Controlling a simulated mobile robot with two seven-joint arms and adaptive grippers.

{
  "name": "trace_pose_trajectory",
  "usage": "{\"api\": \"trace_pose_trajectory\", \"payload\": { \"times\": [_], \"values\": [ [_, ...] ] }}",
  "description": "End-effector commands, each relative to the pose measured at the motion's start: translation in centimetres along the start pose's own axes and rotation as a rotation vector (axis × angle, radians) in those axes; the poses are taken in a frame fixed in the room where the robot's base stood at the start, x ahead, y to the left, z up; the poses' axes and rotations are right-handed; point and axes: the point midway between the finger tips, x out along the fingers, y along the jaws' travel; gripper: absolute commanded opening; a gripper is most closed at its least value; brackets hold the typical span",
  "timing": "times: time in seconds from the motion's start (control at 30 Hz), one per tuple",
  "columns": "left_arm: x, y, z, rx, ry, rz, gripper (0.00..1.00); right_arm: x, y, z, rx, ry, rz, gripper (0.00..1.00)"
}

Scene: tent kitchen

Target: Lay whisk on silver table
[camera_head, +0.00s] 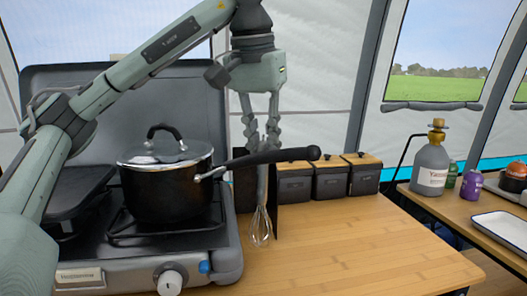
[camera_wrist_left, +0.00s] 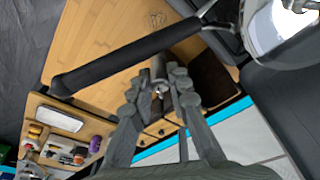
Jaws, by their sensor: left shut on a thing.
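My left gripper (camera_head: 262,142) points down behind the pot's long handle, shut on the whisk. The whisk (camera_head: 261,226) hangs upright in the head view, its wire head low in front of the wooden counter; the pot handle crosses in front of its upper part. I cannot tell whether its tip touches the counter. In the left wrist view the whisk's wires (camera_wrist_left: 156,20) show beyond the pot handle, and the gripper fingers (camera_wrist_left: 160,88) are close together. No plainly silver tabletop shows; the surfaces are the wooden counter (camera_head: 350,240) and a wooden side table (camera_head: 460,212). My right gripper is out of view.
A black pot (camera_head: 165,190) with a lid stands on the grey camping stove (camera_head: 215,262), its long handle (camera_head: 268,157) reaching right. Several dark canisters (camera_head: 329,180) line the counter's back. A grey bottle (camera_head: 430,165) and a white tray (camera_head: 500,228) occupy the side table. The counter's front is clear.

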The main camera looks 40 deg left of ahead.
Motion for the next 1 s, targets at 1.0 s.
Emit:
{"api": "trace_pose_trajectory", "payload": {
  "times": [1.0],
  "values": [
    [1.6, 0.0, 0.3, -0.001, 0.001, 0.000, 0.38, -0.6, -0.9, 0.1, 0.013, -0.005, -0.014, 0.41]
  ]
}}
